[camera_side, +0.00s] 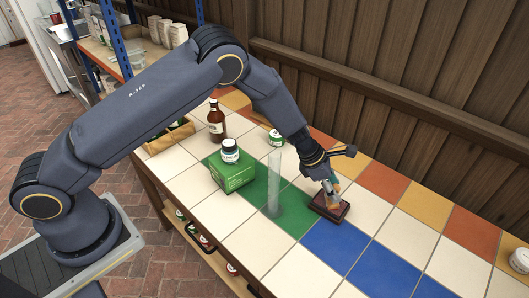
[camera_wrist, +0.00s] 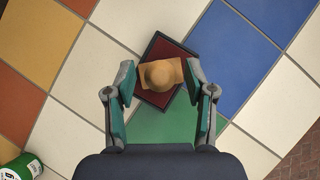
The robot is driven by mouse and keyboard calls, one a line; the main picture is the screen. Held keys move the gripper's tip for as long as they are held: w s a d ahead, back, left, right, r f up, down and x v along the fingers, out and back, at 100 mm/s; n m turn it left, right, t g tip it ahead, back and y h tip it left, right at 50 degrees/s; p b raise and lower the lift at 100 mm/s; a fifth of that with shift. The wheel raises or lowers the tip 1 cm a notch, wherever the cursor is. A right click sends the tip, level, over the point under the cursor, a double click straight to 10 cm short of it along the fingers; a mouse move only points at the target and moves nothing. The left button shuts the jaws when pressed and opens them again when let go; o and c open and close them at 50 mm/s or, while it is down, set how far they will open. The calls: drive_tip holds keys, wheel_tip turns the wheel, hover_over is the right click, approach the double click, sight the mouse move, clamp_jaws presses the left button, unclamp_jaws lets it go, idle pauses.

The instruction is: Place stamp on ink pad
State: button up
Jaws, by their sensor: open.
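The stamp (camera_wrist: 160,74) has a tan wooden body with a round knob. In the wrist view it sits over the ink pad (camera_wrist: 171,49), a dark frame with a dark red surface. My gripper (camera_wrist: 160,83) is open, with one finger on each side of the stamp. In the side view my gripper (camera_side: 333,196) points down at the ink pad (camera_side: 322,211) and mostly hides the stamp. The stamp appears to rest on the pad; its underside is hidden.
Blue tiles (camera_side: 347,251) at the front are clear. A wooden wall (camera_side: 400,90) borders the back.

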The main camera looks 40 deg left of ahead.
drive_tip(key=s+a+r+m, duration=0.3)
drive_tip(key=s+r+m, duration=0.15)
drive_tip(key=r, duration=0.45)
drive_tip(key=s+a+r+m, duration=0.3)
drive_tip(key=s+r, duration=0.2)
drive_tip(key=r, duration=0.3)
drive_tip(key=s+a+r+m, duration=0.4)
drive_tip(key=s+r, duration=0.1)
drive_tip(key=r, duration=0.4)
drive_tip(key=s+a+r+m+y, duration=0.2)
drive_tip(key=s+a+m, duration=0.4)
drive_tip(key=s, duration=0.3)
drive_tip(key=s+a+r+m+t+y, duration=0.1)
drive_tip(key=s+a+r+m+y, duration=0.2)
drive_tip(key=s+a+m, duration=0.2)
drive_tip(key=s+m, duration=0.3)
drive_tip(key=s, duration=0.1)
drive_tip(key=shift+a+t, duration=0.3)
drive_tip(key=shift+a, duration=0.05)
